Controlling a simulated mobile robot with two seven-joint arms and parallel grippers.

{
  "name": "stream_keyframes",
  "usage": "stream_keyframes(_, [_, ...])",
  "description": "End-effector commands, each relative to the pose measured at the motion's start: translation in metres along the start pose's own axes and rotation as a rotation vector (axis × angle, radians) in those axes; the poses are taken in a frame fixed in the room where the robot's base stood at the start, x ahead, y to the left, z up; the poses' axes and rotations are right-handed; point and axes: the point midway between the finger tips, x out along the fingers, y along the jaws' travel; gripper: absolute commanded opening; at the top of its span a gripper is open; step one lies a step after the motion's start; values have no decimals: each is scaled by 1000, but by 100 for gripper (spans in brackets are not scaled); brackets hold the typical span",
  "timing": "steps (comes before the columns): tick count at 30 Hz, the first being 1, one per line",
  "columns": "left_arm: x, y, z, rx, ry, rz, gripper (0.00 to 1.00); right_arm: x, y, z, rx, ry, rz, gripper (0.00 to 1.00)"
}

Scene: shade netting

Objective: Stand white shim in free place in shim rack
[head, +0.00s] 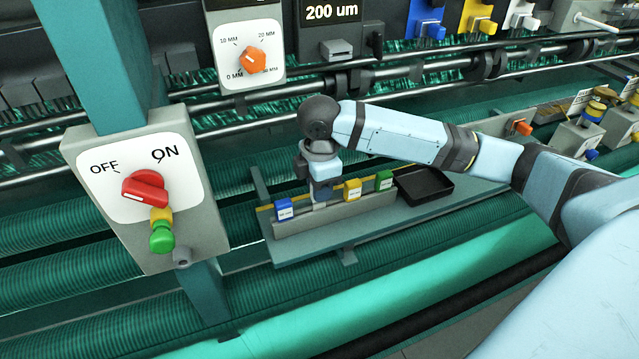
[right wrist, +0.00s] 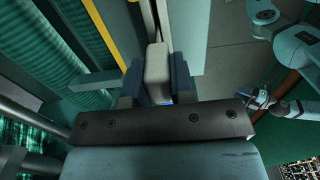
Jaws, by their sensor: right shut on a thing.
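My right gripper (head: 322,192) is over the shim rack (head: 335,213), between the blue shim (head: 284,210) and the yellow shim (head: 352,190). It is shut on the white shim, whose pale end (right wrist: 157,62) shows between the fingers in the right wrist view. In the head view a small pale part of the white shim (head: 319,206) shows below the fingers, at the rack's front wall. Whether its lower end touches the rack floor is hidden. The green shim (head: 384,181) stands right of the yellow one. My left gripper is not in view.
A black tray (head: 423,187) lies on the shelf right of the rack. A switch box (head: 146,188) with a red knob stands at the left. Rollers and bars run behind the rack. Teal netting lies in front.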

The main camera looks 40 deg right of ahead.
Motion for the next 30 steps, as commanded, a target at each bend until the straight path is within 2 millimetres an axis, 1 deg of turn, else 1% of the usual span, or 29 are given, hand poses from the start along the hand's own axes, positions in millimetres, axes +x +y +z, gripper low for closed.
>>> stream_keyframes(12, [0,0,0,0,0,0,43,13,0,0,0,0,-1,0])
stream_keyframes(23, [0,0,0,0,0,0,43,13,0,0,0,0,0,0])
stream_keyframes(30, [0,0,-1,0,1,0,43,18,0,0,0,0,-1,0])
